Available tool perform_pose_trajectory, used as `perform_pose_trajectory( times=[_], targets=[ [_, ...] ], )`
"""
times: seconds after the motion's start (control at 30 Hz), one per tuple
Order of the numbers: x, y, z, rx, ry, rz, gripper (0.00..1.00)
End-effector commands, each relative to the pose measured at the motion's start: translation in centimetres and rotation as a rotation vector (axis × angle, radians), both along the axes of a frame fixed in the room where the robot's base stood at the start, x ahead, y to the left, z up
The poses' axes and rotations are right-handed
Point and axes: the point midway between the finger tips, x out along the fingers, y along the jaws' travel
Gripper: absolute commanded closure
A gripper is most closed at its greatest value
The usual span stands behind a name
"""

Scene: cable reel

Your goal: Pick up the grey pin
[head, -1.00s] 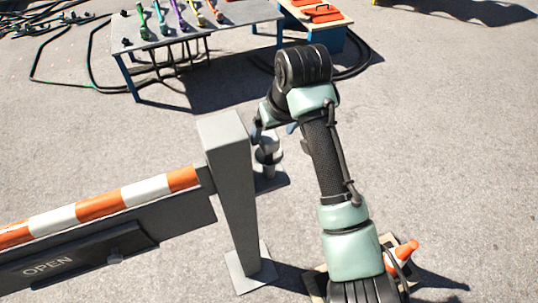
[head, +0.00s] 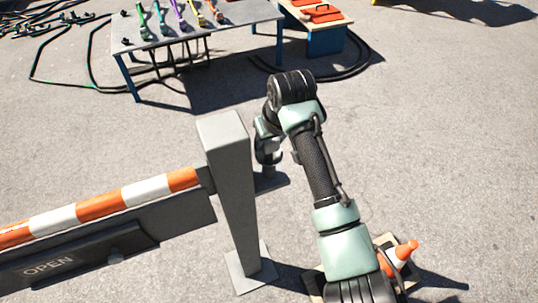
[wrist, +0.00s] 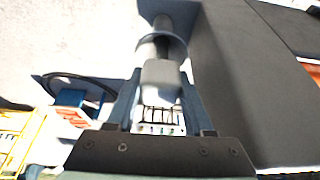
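The grey pin (wrist: 162,75) shows in the wrist view as a light grey block-like head in front of a round collar and a dark shaft. My gripper (wrist: 161,92) has its two blue-grey fingers apart, one on each side of the pin's head. Narrow gaps seem to show beside the head, so I see no clear grip. My gripper and wrist mostly hide the pin there.
The grey barrier post (head: 228,175) stands close to the left of my gripper, with an orange-and-white barrier arm (head: 110,202) going left. A traffic cone (head: 402,253) stands at lower right. A table with coloured tools (head: 235,17) is at the back. Open ground lies right.

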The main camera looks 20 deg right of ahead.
Motion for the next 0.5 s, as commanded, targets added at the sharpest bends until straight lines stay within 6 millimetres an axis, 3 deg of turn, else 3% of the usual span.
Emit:
perform_pose_trajectory(
  times=[0.03,0.23,0.5],
  targets=[
    [0.01,0.00,0.01,0.000,0.000,0.000,0.67],
    [-0.01,0.00,0.02,0.000,0.000,0.000,1.00],
    [0.02,-0.02,0.10,0.000,-0.002,0.000,1.00]
  ],
)
